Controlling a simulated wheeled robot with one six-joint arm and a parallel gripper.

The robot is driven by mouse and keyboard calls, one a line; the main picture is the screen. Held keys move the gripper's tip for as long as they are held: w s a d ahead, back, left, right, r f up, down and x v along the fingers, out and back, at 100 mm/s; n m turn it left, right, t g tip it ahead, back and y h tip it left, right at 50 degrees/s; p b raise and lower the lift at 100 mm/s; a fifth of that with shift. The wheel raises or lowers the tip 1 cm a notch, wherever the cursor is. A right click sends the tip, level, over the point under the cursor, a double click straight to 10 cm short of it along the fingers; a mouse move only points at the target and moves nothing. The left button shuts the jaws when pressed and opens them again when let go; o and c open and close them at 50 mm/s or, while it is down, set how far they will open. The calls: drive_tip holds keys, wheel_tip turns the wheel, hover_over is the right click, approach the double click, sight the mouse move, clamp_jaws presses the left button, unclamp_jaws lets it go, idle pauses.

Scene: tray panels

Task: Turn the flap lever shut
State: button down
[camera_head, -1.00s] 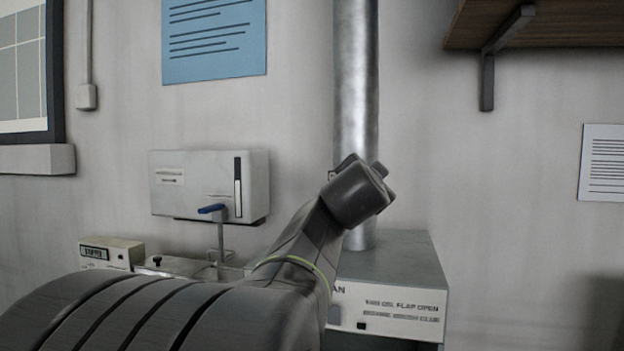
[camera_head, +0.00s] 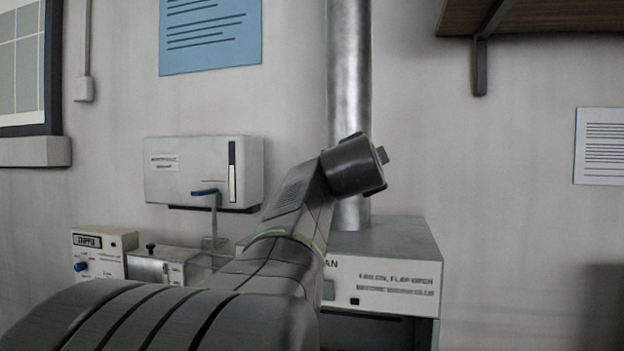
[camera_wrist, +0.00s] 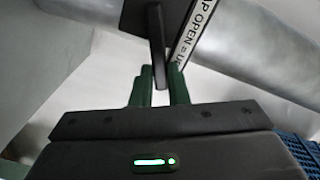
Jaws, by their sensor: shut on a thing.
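The flap lever (camera_wrist: 157,45) is a thin dark bar in the wrist view, hanging from a black plate (camera_wrist: 145,15) beside the silver duct. My gripper (camera_wrist: 160,75) has its two green fingers on either side of the lever's lower end and is shut on it. A white label (camera_wrist: 196,28) with black print, partly reading "AP OPEN", lies just right of the lever. In the head view my arm's wrist is in front of the metal duct (camera_head: 348,75), and the fingers and lever are hidden there.
A grey fan box (camera_head: 385,240) stands under the duct. A white wall dispenser (camera_head: 200,160) with a blue lever hangs to the left, above small bench devices (camera_head: 105,245). A wooden shelf (camera_head: 550,15) juts out at upper right.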

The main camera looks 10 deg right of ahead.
drive_tip(key=shift+s+d+f+m+b, duration=0.15)
drive_tip(key=shift+f+m+b, duration=0.55)
drive_tip(key=shift+m+b, duration=0.75)
drive_tip(key=shift+d+f+m+b, duration=0.15)
drive_tip(key=shift+f+m+b, duration=0.55)
drive_tip(key=shift+m+b, duration=0.7)
drive_tip(key=c, duration=1.4)
unclamp_jaws()
drive_tip(key=shift+s, duration=0.1)
